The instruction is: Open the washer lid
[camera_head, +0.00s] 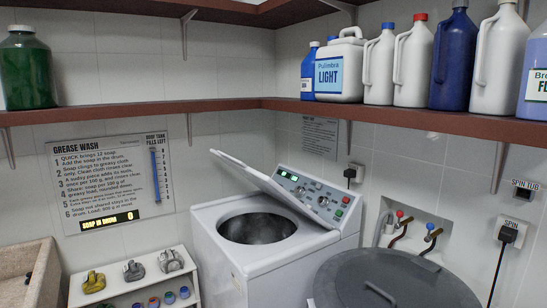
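The white washer (245,265) stands at the middle of the view, with its round dark drum opening (257,228) showing on top. The washer lid (262,180) is raised and tilted above the opening, seen nearly edge-on, in front of the control panel (316,195) with its green lights and buttons. The drum's inside looks grey and empty as far as I can see. Neither of my grippers is in view, so nothing of mine shows at the lid.
A grey round lid (395,283) with a handle covers a tub at the lower right. A small white shelf (130,287) with several small items stands left of the washer, beside a stone basin (25,262). Bottles stand on a brown wall shelf (410,120) above.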

